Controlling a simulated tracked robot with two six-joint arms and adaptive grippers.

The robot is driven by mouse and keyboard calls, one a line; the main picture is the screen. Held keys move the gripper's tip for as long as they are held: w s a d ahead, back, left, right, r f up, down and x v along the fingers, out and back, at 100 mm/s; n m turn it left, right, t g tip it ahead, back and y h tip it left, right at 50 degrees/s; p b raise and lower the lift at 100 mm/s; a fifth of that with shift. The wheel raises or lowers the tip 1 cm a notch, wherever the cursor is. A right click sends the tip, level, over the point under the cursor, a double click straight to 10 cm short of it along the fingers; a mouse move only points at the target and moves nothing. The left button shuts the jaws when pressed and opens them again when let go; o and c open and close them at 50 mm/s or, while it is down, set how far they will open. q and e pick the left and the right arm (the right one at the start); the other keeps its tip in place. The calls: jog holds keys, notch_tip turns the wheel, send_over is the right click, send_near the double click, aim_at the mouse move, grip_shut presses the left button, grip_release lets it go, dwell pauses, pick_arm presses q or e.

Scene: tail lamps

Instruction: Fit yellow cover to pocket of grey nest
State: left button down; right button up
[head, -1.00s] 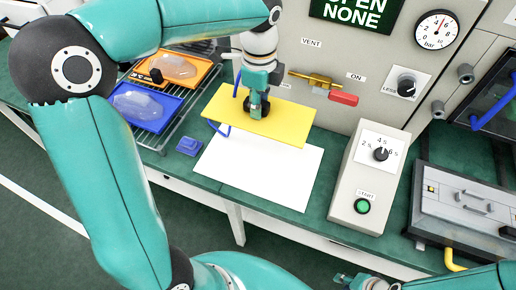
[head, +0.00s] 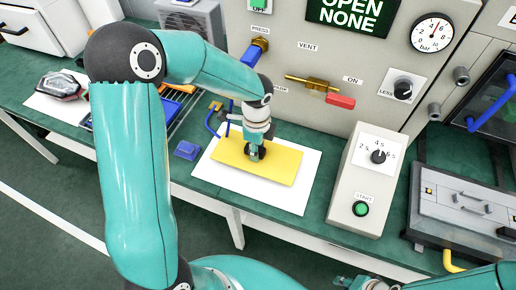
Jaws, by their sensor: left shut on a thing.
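The yellow cover (head: 285,163) is a flat panel over the white sheet (head: 290,198) on the green bench. My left gripper (head: 254,153) reaches down onto the panel's middle and is shut on it. I cannot tell whether the panel touches what is below. I see no grey nest or pocket for certain; the panel and my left arm hide part of this area. Blue bent bars (head: 211,121) stand at the panel's far left edge. Part of my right gripper (head: 346,281) shows at the bottom edge, too little to tell its state.
A small blue block (head: 187,150) lies left of the white sheet. A control box (head: 362,180) with a green button stands to the right. The grey press panel (head: 318,62) with a red-handled valve rises behind. A clear lamp part (head: 62,87) lies at far left.

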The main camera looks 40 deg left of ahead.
pick_arm(q)
jog(key=shift+f, duration=0.2)
jog(key=c, duration=0.8)
grip_release()
jog(key=shift+c, duration=0.2)
